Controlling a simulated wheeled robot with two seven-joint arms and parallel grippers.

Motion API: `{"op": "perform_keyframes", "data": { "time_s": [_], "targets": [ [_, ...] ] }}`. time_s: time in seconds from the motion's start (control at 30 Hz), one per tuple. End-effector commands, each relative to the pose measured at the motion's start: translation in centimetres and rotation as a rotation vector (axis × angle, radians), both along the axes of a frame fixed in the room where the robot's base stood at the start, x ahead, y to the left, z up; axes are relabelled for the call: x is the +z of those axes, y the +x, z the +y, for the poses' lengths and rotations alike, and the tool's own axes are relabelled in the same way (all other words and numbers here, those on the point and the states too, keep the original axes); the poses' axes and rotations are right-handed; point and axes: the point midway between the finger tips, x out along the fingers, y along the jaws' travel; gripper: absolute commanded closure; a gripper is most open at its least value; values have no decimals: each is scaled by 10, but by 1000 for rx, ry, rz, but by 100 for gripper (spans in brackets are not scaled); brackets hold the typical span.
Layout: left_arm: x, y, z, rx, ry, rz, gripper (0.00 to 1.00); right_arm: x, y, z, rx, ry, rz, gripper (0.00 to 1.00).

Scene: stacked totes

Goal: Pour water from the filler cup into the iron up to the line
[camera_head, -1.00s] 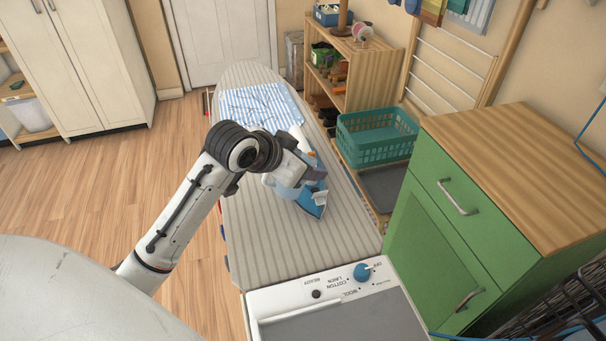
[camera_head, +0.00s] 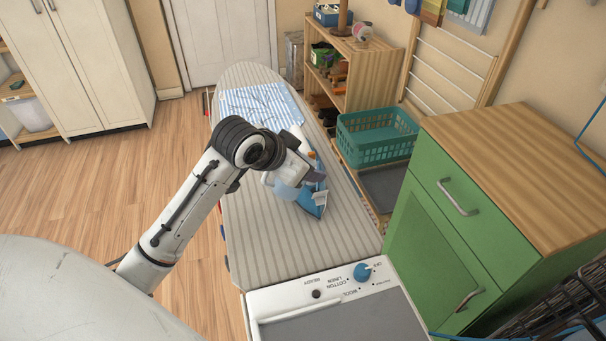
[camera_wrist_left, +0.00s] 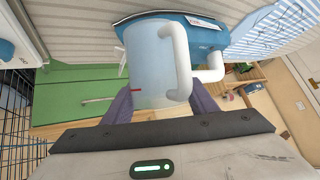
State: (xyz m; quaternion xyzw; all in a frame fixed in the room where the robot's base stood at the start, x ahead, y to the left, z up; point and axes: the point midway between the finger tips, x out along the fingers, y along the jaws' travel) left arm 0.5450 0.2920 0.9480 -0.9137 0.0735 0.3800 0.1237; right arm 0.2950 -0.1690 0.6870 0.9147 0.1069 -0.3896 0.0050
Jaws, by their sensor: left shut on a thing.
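The filler cup (camera_head: 286,191) is pale blue and see-through. In the left wrist view it shows large, with a white handle and a short red mark (camera_wrist_left: 136,90) on its side. My left gripper (camera_wrist_left: 163,98) is shut on the cup, with a purple finger on either side. The blue and white iron (camera_head: 313,203) is on the ironing board, right beside the cup; it also shows behind the cup in the left wrist view (camera_wrist_left: 208,38). My wrist hides part of the cup and iron in the head view. The iron's filling opening and the water level cannot be made out. My right gripper is not in view.
The striped ironing board (camera_head: 260,250) has a blue striped cloth (camera_head: 255,102) at its far end. A control panel with a blue knob (camera_head: 362,273) is at its near end. A green cabinet (camera_head: 440,225) and a teal basket (camera_head: 375,140) stand to the right.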

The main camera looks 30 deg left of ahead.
Motion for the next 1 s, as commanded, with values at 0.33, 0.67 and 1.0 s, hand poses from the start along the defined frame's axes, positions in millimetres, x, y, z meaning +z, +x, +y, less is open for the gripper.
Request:
{"op": "perform_keyframes", "data": {
  "time_s": [0.33,0.67,1.0],
  "targets": [
    [1,0,0,0,0,-2,77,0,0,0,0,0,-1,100],
    [0,1,0,0,34,48,77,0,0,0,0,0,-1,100],
    [-1,0,0,0,32,49,77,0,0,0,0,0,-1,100]
  ]
}}
